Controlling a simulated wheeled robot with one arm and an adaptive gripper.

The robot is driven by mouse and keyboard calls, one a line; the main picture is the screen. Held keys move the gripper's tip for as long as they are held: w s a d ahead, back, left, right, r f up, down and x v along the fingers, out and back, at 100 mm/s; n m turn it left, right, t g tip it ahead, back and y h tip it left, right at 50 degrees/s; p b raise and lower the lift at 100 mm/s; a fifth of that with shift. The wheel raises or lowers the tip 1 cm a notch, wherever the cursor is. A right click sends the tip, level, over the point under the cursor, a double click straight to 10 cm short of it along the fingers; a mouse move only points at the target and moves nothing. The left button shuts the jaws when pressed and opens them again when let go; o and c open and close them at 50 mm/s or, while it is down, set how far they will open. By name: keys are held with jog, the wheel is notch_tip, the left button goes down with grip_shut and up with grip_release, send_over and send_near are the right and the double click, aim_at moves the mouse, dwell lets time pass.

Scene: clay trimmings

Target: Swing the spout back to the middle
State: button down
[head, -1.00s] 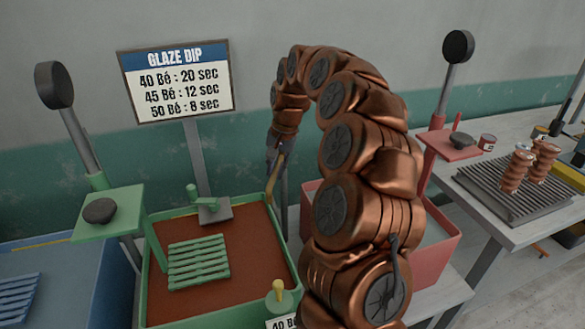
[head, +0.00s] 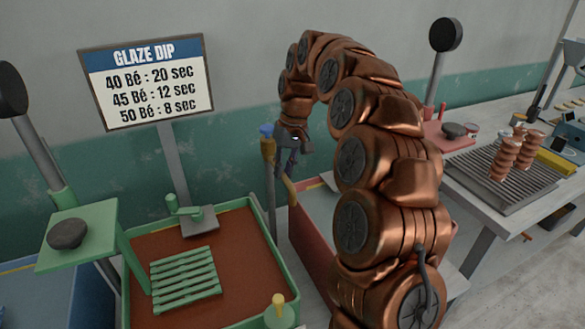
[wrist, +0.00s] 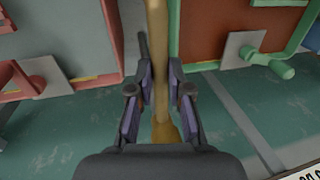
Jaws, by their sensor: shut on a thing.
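The spout (head: 290,188) is a tan, wood-coloured bar beside a grey post with a blue cap (head: 267,132), behind the tubs. My gripper (head: 287,165) is shut on the spout near the post, its far end partly hidden by my arm. In the wrist view the spout (wrist: 157,40) runs lengthwise between the two fingers of my gripper (wrist: 160,92). There it lies over the gap between the red tub (wrist: 105,82) at left and the green tub (wrist: 215,64) at right, nearer the green one.
The green tub (head: 135,285) holds brown liquid and a green slatted rack (head: 185,280). The red tub (head: 308,262) stands right of it, partly behind my arm. A glaze sign (head: 148,80) stands behind. A bench with a grooved tray (head: 480,180) is at right.

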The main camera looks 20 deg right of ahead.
jog(key=c, duration=1.1)
grip_release()
notch_tip(320, 180, up, 7)
jog(key=d, duration=0.1)
jog(key=shift+d+r, duration=0.2)
jog(key=s+a+f+h, duration=0.1)
jog(key=s+a+f, duration=0.1)
jog(key=s, duration=0.7)
jog(key=s+a+f+g, duration=0.1)
jog(key=s+a, duration=0.1)
jog(key=s, duration=0.7)
jog(key=s+a+f+h, duration=0.1)
jog(key=s+a+f, duration=0.1)
jog(key=s, duration=0.7)
jog(key=s+d+f, duration=0.1)
jog(key=s+f, duration=0.2)
jog(key=s, duration=0.4)
jog(key=s+d+f+m, duration=0.1)
jog(key=s+f, duration=0.2)
jog(key=s, duration=0.3)
jog(key=shift+s+f+g, duration=0.3)
jog(key=shift+s+f, duration=0.05)
jog(key=shift+f, duration=0.05)
